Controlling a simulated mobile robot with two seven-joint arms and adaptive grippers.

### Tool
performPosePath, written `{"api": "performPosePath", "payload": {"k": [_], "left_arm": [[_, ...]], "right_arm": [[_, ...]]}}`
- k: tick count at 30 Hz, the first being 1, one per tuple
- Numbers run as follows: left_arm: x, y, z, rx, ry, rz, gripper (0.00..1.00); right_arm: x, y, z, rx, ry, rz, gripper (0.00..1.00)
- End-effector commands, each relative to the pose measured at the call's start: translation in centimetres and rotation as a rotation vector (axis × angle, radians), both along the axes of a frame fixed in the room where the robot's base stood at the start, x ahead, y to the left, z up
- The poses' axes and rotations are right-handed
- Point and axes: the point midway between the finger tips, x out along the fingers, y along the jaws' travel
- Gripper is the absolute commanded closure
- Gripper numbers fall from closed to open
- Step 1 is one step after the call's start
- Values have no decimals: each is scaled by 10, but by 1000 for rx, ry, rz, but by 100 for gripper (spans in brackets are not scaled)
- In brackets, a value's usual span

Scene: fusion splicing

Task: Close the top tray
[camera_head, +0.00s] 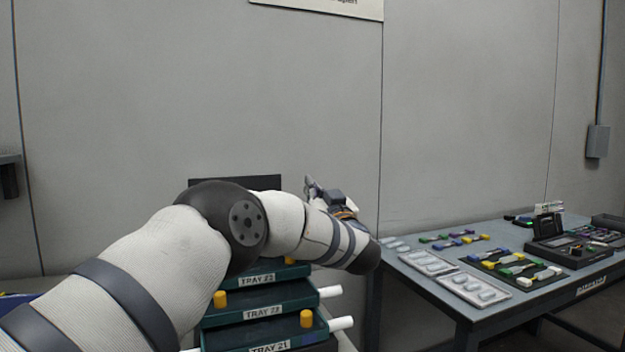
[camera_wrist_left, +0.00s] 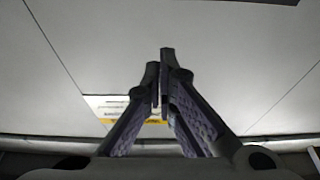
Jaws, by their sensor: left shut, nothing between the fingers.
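A stack of dark green trays stands low in the middle of the head view. The upper visible tray (camera_head: 262,280) is labelled TRAY 23 and is partly hidden behind my left arm. Below it are another labelled tray (camera_head: 260,311) and TRAY 21 (camera_head: 268,345). Yellow knobs and white rods stick out from the trays. My left gripper (camera_head: 311,186) is above and behind the stack, partly hidden by its own wrist. In the left wrist view the fingers (camera_wrist_left: 163,75) are together and empty, pointing at the wall. My right gripper is not in view.
A work table (camera_head: 425,285) stands to the right, with pale trays, coloured connectors and a dark splicing device (camera_head: 570,250) on it. A grey wall (camera_head: 450,120) with a sign (camera_head: 330,8) stands behind. The space above the table is free.

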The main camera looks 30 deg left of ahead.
Motion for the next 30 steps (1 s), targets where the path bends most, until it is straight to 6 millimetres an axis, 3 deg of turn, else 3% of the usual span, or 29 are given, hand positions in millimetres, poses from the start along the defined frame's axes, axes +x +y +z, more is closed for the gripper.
{"api": "performPosePath", "payload": {"k": [3, 11, 30], "left_arm": [[-3, -5, -14, 56, -38, 0, 100], [-8, -10, -27, 129, -103, 0, 100], [-10, -12, -30, 155, -126, 3, 100]], "right_arm": [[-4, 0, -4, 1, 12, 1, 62], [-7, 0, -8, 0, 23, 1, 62], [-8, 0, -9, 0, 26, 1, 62]]}}
